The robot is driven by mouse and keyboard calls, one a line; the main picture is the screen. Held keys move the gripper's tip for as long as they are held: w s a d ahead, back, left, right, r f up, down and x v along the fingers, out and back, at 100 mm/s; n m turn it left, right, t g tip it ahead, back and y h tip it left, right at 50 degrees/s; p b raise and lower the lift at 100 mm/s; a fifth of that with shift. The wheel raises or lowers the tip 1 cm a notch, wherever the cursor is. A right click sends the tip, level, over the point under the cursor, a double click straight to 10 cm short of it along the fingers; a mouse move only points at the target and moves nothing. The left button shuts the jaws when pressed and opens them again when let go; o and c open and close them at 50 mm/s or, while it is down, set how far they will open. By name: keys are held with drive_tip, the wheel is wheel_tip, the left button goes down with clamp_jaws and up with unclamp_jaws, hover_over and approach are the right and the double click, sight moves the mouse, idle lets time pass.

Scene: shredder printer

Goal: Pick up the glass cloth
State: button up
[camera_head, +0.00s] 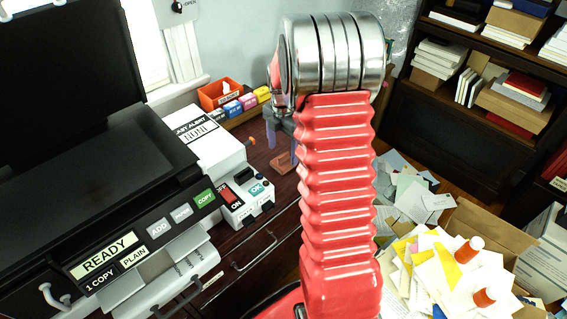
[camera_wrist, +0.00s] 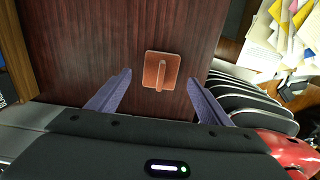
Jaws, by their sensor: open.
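A small orange-brown square with a raised ridge down its middle, which appears to be the glass cloth (camera_wrist: 149,71), lies flat on the dark red wooden top (camera_wrist: 95,35). It also shows in the head view as a small brown shape (camera_head: 286,160) just left of my red arm. My gripper (camera_wrist: 160,76) is open and empty, with its two purple fingers on either side of the square in the wrist view. The square lies between the fingertips in that picture, and the fingers look clear of it. In the head view my arm hides most of the gripper.
A black printer (camera_head: 100,185) fills the left, with a white box (camera_head: 208,140) and a small switch box (camera_head: 245,194) beside it. An orange bin (camera_head: 220,94) and small coloured boxes stand behind. A carton of papers (camera_head: 440,270) is at right.

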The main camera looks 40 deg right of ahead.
sight(283, 155)
drive_tip(key=shift+f, duration=2.25)
drive_tip(key=c, duration=1.1)
drive_tip(key=shift+r, duration=0.1)
drive_tip(key=shift+c, duration=0.2)
wheel_tip(283, 155, up, 10)
drive_tip(key=shift+f, duration=0.1)
drive_tip(key=o, duration=0.5)
drive_tip(key=c, duration=0.4)
